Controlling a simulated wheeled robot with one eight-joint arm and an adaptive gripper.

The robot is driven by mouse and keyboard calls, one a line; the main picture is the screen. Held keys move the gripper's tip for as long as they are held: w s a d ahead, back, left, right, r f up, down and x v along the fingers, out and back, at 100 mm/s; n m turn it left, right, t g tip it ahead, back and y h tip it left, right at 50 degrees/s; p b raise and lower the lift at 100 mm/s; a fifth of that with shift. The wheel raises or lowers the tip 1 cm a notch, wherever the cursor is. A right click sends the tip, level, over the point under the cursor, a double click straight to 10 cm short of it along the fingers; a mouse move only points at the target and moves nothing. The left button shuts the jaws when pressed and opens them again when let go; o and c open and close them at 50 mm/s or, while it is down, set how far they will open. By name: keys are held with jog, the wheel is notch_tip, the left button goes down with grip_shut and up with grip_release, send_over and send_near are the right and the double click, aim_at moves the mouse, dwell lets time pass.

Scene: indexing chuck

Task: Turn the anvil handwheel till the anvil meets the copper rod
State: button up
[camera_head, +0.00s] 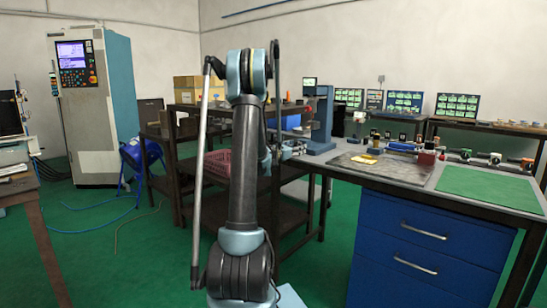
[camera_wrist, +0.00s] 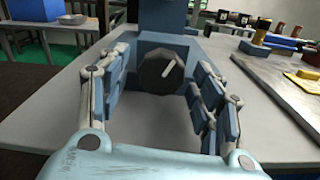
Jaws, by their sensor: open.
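A dark round handwheel (camera_wrist: 161,70) with one pale line on its face is in the middle of the wrist view. It sits on the front of a blue-grey machine body (camera_wrist: 180,42) on the grey bench. My gripper (camera_wrist: 158,62) is open, its two fingers on the left and right of the handwheel with a gap on each side. In the head view my gripper (camera_head: 288,150) is small beside the blue machine (camera_head: 322,120) and partly hidden by my arm. I cannot make out the anvil or the copper rod clearly in either view.
Right of the machine, a dark mat (camera_head: 385,168) carries a small yellow item. A green mat (camera_head: 485,187) and several small tools lie farther right. A red crate (camera_head: 217,163) is on the shelf to the left.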

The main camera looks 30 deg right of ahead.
jog(key=shift+n, duration=0.5)
jog(key=shift+s+a, duration=0.1)
jog(key=shift+a, duration=0.2)
jog(key=v, duration=1.6)
jog(key=shift+s+a, duration=0.2)
jog(key=shift+a, duration=0.15)
jog(key=shift+a, duration=0.1)
jog(key=x, duration=1.7)
jog(key=c, duration=1.1)
